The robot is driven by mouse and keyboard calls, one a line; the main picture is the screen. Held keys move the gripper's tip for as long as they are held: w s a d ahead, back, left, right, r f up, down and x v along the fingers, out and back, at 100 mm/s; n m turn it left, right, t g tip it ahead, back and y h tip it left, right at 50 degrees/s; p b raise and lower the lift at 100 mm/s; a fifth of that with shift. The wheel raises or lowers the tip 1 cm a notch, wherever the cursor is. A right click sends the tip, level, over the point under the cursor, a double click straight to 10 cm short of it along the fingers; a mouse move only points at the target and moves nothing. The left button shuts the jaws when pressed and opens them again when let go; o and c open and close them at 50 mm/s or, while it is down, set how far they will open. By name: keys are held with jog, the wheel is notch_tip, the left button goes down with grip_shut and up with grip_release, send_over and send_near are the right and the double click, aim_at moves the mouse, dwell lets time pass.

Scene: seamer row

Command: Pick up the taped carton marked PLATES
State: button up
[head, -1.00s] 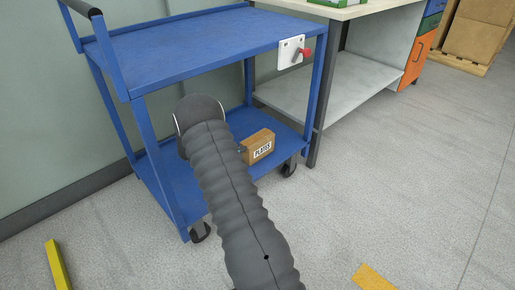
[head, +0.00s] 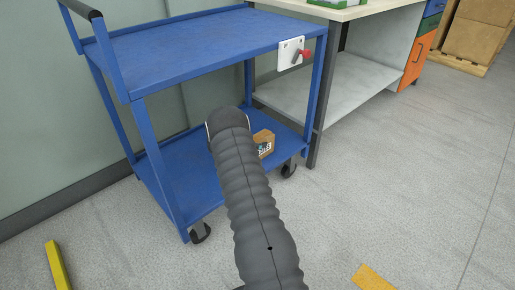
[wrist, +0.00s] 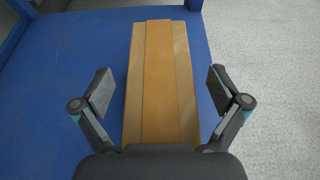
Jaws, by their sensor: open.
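The taped carton marked PLATES (head: 265,143) is a small brown box on the lower shelf of the blue cart (head: 190,190). My arm covers much of it in the head view, and only part of its label shows. In the wrist view the carton (wrist: 160,70) lies straight ahead, with a strip of tape along its top. My gripper (wrist: 160,90) is open, with one finger on the left of the carton and one on the right. There is a gap between each finger and the carton. In the head view my gripper is hidden behind my arm.
The cart's upper shelf (head: 190,45) hangs over the lower one, with a post (head: 316,90) on the right. A white plate with a red knob (head: 304,54) sits on its edge. A workbench (head: 340,12) stands at right. Grey floor (head: 420,190) is open in front.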

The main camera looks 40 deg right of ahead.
jog(key=shift+d+f, duration=0.15)
jog(key=shift+d, duration=0.25)
jog(key=shift+w, duration=0.1)
jog(key=c, duration=1.7)
